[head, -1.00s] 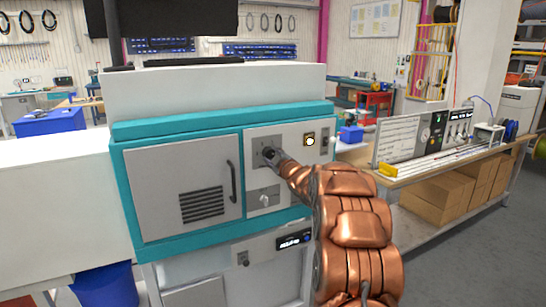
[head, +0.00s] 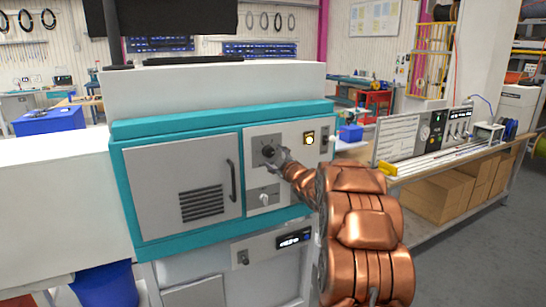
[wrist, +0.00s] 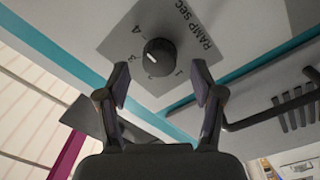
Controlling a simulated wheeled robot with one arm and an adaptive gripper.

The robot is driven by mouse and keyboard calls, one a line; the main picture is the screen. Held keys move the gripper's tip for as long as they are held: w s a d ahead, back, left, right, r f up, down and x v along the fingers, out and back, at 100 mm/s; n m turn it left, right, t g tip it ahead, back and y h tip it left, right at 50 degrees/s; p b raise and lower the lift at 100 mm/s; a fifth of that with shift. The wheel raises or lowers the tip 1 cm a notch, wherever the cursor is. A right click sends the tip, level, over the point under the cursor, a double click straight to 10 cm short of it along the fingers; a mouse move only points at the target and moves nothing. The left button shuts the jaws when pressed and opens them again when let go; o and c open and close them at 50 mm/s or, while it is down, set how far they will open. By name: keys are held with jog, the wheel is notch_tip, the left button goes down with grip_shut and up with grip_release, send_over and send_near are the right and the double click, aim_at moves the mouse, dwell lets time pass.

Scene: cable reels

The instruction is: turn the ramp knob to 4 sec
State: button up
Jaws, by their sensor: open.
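The black ramp knob (wrist: 160,57) sits on a grey plate marked "RAMP sec" with the digits 1 to 4 in the wrist view. Its white pointer line faces left in that view, toward the 3 mark; the 4 (wrist: 136,29) is farther around, at the upper left. The knob also shows on the machine's front panel in the head view (head: 268,151). My gripper (wrist: 160,80) is open and empty, its fingers spread either side below the knob, apart from it. In the head view my gripper (head: 281,157) is just right of the knob.
A lit yellow-framed button (head: 309,138) is at the upper right of the panel. A vented door with a dark handle (head: 232,181) is to the left. A display (head: 294,239) sits lower down.

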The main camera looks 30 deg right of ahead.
jog(key=s+a, duration=0.1)
jog(key=s, duration=0.8)
jog(key=shift+f, duration=0.15)
dwell(0.4)
jog(key=s+a+f+m+g+h, duration=0.1)
jog(key=s+a+f+m+g, duration=0.3)
jog(key=s+a, duration=0.45)
jog(key=s+a+f+m+g, duration=0.3)
jog(key=s+a+f+g, duration=0.35)
jog(key=s, duration=0.25)
jog(key=s+a+f+m+g+y, duration=0.1)
jog(key=s+a+g, duration=0.3)
jog(key=s+a, duration=0.4)
jog(key=s+a+f+g+y, duration=0.2)
jog(key=s+a+g, duration=0.3)
jog(key=s, duration=1.7)
jog(key=a, duration=0.4)
jog(key=shift+s+f+m, duration=0.15)
jog(key=shift+s+m, duration=0.1)
jog(key=shift+m, duration=0.15)
jog(key=shift+g, duration=0.25)
